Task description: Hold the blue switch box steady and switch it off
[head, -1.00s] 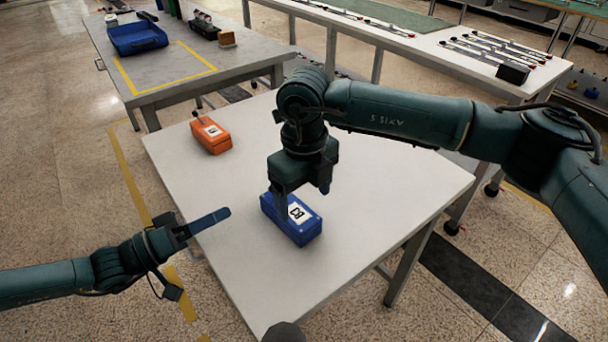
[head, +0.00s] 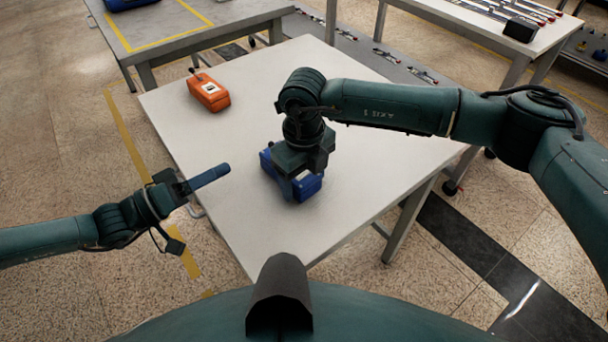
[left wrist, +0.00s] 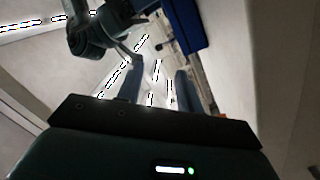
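The blue switch box (head: 308,188) stands on the white table, partly covered by my right gripper (head: 293,172). Its switch and most of its top are hidden in the head view. The right gripper points down over the middle of the box; its fingertips are hidden, so I cannot tell whether they grip it. My left gripper (head: 212,177) is to the left of the box, apart from it, at the table's left edge. In the left wrist view its two fingers (left wrist: 158,85) stand apart with nothing between them, and the blue box (left wrist: 185,25) shows beyond them.
An orange box (head: 208,93) with a small lever stands at the far left of the white table (head: 370,190). Behind are a grey table (head: 215,35) with yellow tape and a bench (head: 470,28) with tools. The table between the orange and blue boxes is clear.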

